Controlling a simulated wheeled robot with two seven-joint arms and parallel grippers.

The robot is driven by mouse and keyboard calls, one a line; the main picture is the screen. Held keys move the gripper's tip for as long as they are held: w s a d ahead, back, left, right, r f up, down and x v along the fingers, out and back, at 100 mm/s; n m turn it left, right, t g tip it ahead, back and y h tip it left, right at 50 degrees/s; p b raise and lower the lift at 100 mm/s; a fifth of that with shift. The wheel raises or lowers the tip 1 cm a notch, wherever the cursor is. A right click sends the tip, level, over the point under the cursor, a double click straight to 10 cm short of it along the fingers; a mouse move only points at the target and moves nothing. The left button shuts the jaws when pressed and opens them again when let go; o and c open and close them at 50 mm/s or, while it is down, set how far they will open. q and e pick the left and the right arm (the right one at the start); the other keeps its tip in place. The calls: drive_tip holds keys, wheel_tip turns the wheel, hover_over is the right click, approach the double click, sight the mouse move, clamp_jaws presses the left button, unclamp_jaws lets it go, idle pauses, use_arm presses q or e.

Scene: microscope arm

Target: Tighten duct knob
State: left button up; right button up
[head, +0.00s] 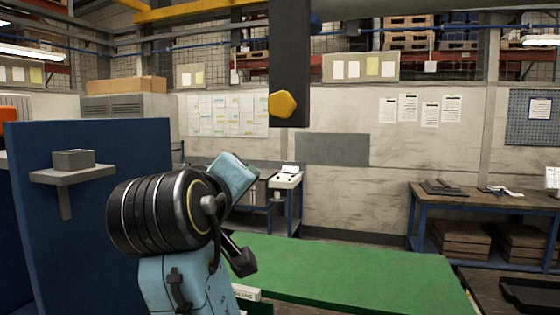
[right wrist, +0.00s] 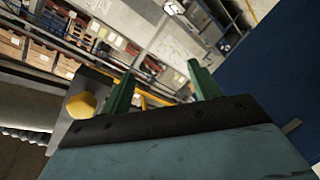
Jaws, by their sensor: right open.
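The yellow faceted knob (head: 283,104) sits near the lower end of a dark vertical duct arm (head: 290,50) that hangs from the top of the head view. In the right wrist view the knob (right wrist: 82,105) is to the left of my right gripper (right wrist: 160,69), beside the left green finger and apart from it. That gripper is open with nothing between its fingers. A teal and black arm part of mine stands at the lower left of the head view, below and left of the knob; no fingertips show there. My left gripper is not seen.
A green tabletop (head: 335,270) lies below the knob and looks clear. A blue partition (head: 80,235) with a small grey shelf (head: 72,175) stands at the left. A workbench (head: 485,198) is at the back right. Open air surrounds the lower end of the duct arm.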

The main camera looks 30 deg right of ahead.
sight(278, 104)
drive_tip(key=s+a+r+m+h, duration=0.1)
drive_tip(key=s+r+h, duration=0.1)
drive_tip(key=s+r, duration=0.35)
drive_tip(key=s+r+m+h, duration=0.1)
drive_tip(key=s+r+m, duration=0.15)
drive_tip(key=r, duration=0.55)
drive_tip(key=shift+n, duration=0.35)
drive_tip(key=p+x, duration=0.4)
drive_tip(key=x, duration=0.9)
drive_tip(key=shift+d, duration=0.1)
